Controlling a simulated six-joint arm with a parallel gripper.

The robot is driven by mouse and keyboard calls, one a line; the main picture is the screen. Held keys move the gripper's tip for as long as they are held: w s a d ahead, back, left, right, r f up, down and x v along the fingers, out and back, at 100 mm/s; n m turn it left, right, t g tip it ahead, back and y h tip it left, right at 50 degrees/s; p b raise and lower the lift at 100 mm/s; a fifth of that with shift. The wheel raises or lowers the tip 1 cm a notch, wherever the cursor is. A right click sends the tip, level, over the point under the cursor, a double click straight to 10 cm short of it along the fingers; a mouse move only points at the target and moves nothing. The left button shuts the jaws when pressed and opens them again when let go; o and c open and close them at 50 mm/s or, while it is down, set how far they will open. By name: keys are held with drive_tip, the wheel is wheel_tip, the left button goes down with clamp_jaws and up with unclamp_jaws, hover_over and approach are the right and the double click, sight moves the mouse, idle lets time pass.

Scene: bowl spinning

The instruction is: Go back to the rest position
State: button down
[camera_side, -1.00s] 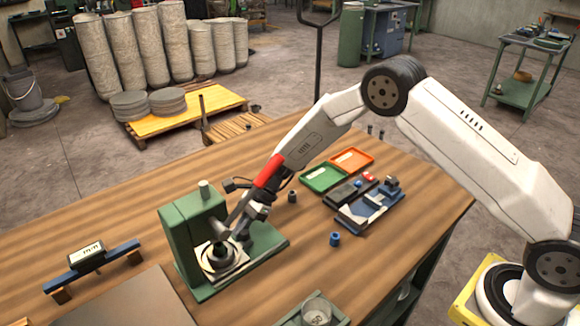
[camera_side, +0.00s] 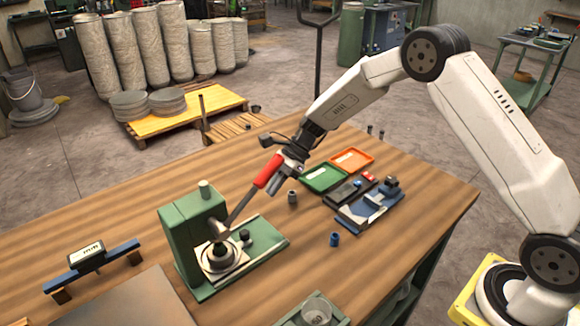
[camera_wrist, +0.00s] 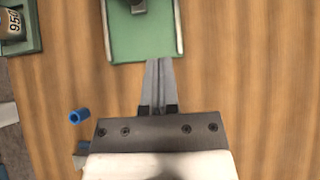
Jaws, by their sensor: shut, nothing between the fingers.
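My gripper (camera_side: 272,190) is raised above the table, beside the red lever handle (camera_side: 268,171) of the green spinning machine (camera_side: 190,240). I cannot tell in the side view whether it touches the handle. In the wrist view, the two grey fingers of my gripper (camera_wrist: 158,68) lie together with nothing between them, pointing toward the machine's green base (camera_wrist: 120,50). The lever slants from the handle down to the round metal work (camera_side: 207,262) at the machine's front.
A blue cylinder (camera_side: 335,239) and a dark cylinder (camera_side: 292,197) stand on the table. Green (camera_side: 312,188) and orange (camera_side: 366,157) trays and a blue fixture (camera_side: 350,222) lie to the right. A gauge on a blue bar (camera_side: 60,283) is at left. Bare wood lies between.

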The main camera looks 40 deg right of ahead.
drive_tip(key=s+d+r+n+t+h, duration=0.1)
drive_tip(key=s+d+n+h, duration=0.3)
drive_tip(key=s+n, duration=0.5)
drive_tip(key=s+d+r+n+t+h, duration=0.1)
drive_tip(key=s+d+r+n+h, duration=0.2)
drive_tip(key=s+n, duration=0.6)
drive_tip(key=s+d+h, duration=0.1)
drive_tip(key=s+h, duration=0.1)
drive_tip(key=s, duration=0.3)
drive_tip(key=shift+s+d+r+t, duration=0.2)
drive_tip(key=shift+r+t, duration=0.05)
drive_tip(key=shift+t, duration=0.05)
